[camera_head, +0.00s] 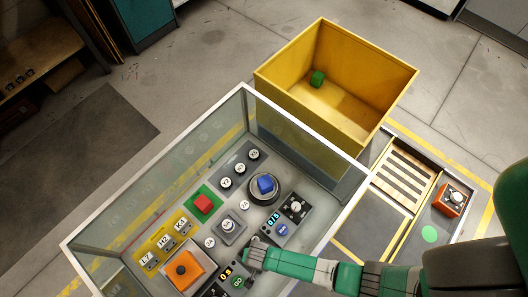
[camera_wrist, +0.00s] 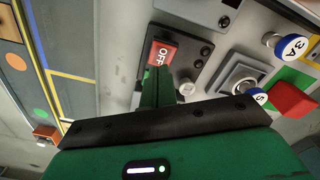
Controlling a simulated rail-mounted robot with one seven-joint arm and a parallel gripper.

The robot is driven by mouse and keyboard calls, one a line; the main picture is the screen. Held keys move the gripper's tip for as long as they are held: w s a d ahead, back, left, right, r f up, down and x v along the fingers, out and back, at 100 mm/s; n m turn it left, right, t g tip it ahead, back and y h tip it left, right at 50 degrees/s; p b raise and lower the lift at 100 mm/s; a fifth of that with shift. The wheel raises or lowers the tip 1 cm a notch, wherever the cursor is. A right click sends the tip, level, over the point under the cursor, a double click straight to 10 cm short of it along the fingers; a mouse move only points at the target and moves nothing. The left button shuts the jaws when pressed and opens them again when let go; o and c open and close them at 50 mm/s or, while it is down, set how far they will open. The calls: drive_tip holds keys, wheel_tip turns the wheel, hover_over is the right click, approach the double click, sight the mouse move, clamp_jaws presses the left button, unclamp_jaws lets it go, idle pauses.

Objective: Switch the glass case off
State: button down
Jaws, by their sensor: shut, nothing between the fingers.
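The glass case (camera_head: 352,188) has clear walls with a pale frame and stands around a grey panel of controls, in the head view. My gripper (camera_head: 256,254) is shut and empty and reaches low over the panel's lower right part. In the wrist view a red switch marked OFF (camera_wrist: 163,54) sits in a dark plate. The green fingertips (camera_wrist: 158,78) are right beside the near edge of this switch. I cannot tell whether they touch it. In the head view the switch is not clearly seen; my gripper seems to cover it.
On the panel stand a blue button (camera_head: 265,184), a red button on green (camera_head: 204,203), an orange box (camera_head: 184,269) and several numbered knobs. A yellow bin (camera_head: 290,86) holding a green cube stands behind. An orange switch box (camera_head: 451,198) is at right. Floor at left is clear.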

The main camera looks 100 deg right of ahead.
drive_tip(key=shift+d+f+b, duration=0.15)
drive_tip(key=shift+f+b, duration=0.65)
drive_tip(key=shift+f, duration=0.35)
wheel_tip(320, 180, up, 7)
drive_tip(key=p, duration=0.7)
drive_tip(key=shift+r+p, duration=0.2)
drive_tip(key=shift+p, duration=0.15)
idle(0.3)
